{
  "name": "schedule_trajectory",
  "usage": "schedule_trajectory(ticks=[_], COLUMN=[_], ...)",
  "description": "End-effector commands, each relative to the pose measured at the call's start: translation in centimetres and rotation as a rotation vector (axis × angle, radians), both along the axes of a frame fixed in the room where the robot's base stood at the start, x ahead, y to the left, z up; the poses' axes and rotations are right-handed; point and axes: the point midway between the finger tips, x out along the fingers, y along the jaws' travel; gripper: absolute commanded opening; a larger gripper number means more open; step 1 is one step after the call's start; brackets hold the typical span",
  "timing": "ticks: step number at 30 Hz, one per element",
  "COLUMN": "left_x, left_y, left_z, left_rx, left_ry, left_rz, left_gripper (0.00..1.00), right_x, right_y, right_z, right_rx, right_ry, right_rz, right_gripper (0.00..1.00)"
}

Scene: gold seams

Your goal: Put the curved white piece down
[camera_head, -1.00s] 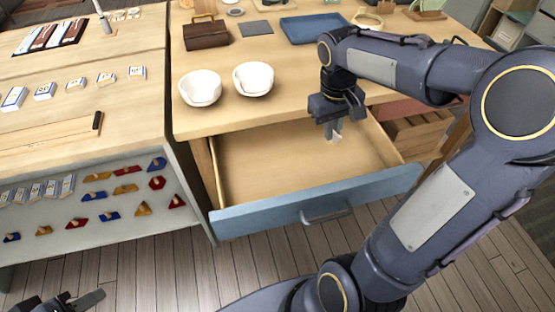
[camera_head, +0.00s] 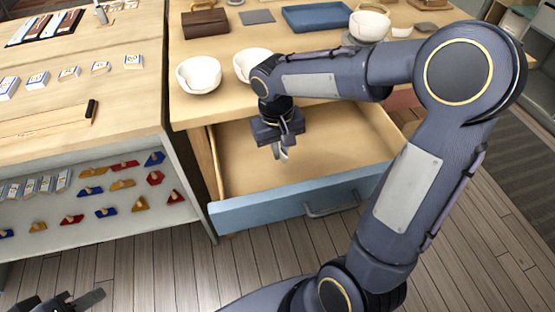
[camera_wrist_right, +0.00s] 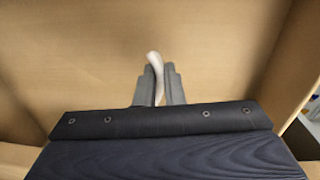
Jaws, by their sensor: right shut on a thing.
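The curved white piece (camera_wrist_right: 154,64) is a slim, bent sliver held between the fingertips of my right gripper (camera_wrist_right: 158,88). In the head view, my right gripper (camera_head: 281,146) is inside the open drawer (camera_head: 335,125), pointing down and shut on the white piece (camera_head: 283,155). The wrist view shows bare drawer floor beneath the piece; I cannot tell whether the piece touches it. Part of my left gripper (camera_head: 85,300) shows at the bottom left corner, away from the drawer; whether it is open is unclear.
Two white bowls (camera_head: 199,75) (camera_head: 250,64) stand on the table above the drawer; my arm partly covers the right one. A third white bowl (camera_head: 369,27) and a small white piece (camera_head: 402,32) are further back. The drawer front (camera_head: 290,202) is blue.

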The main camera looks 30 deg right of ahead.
Motion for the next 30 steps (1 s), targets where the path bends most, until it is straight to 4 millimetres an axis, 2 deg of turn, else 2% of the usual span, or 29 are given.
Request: schedule_trajectory(ticks=[3, 8, 20, 21, 25, 30], left_x=[0.0, 0.0, 0.0, 0.0, 0.0, 0.0], left_y=[0.0, 0.0, 0.0, 0.0, 0.0, 0.0], left_z=[-0.6, -1.2, -1.5, -1.4, -1.3, -1.3], left_rx=[0.000, 0.000, 0.000, 0.000, 0.000, 0.000], left_ry=[0.000, 0.000, 0.000, 0.000, 0.000, 0.000], left_rz=[0.000, 0.000, 0.000, 0.000, 0.000, 0.000], left_gripper=[0.36, 0.36, 0.36, 0.36, 0.36, 0.36], right_x=[0.2, 0.2, 0.2, 0.2, 0.2, 0.2], right_y=[0.7, 0.6, 0.6, 0.6, 0.6, 0.6], right_z=[-1.4, -3.7, -4.3, -4.1, -4.1, -4.1], right_rx=[0.000, 0.000, 0.000, 0.000, 0.000, 0.000], right_ry=[0.004, 0.003, 0.001, 0.001, 0.001, 0.001], right_rz=[0.002, 0.001, 0.000, 0.000, 0.000, 0.000], right_gripper=[0.00, 0.00, 0.00, 0.12, 0.29, 0.30])
